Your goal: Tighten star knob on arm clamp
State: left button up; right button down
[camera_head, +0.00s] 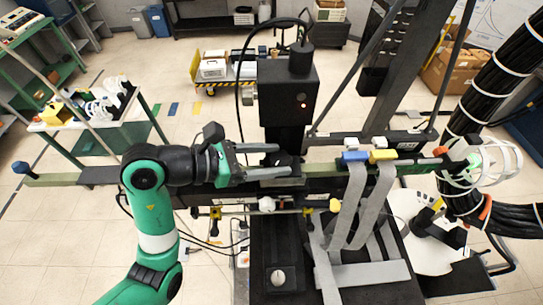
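My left gripper (286,160) comes in from the left above the horizontal bar, its two grey fingers apart and pointing right. A dark clamp-like block (284,159) sits at the foot of the black camera-like column, around the fingertips. I cannot make out a star knob there, nor whether the fingers touch the block. A white knob-like piece (267,203) and a yellow one (335,205) sit lower on the rig. I cannot tell which part is the star knob. My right gripper does not show.
The black boxy unit (287,88) rises just behind the fingertips. Grey straps (350,205) with blue and yellow clips hang over the bar (325,168) to the right. A thick black cable bundle (490,95) and white coils (487,162) crowd the right side. Open floor lies at left.

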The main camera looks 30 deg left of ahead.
pick_arm(q)
grip_shut()
jog(key=shift+a+m+h, duration=0.1)
jog(key=shift+m+h, duration=0.2)
jog(key=shift+h, duration=0.1)
jog(key=shift+w+a+m+g+h+b, duration=0.15)
jog(key=shift+m+g+h+b, duration=0.15)
jog(key=shift+m+g+h, duration=0.4)
jog(key=shift+w+m+g+h+b, duration=0.15)
jog(key=shift+m+g+h+b, duration=0.55)
jog(key=shift+m+g, duration=0.4)
jog(key=shift+w+m+g+h+b, duration=0.1)
jog(key=shift+m+g+h+b, duration=0.3)
jog(key=shift+m+g+b, duration=0.55)
jog(key=shift+o, duration=0.6)
grip_release()
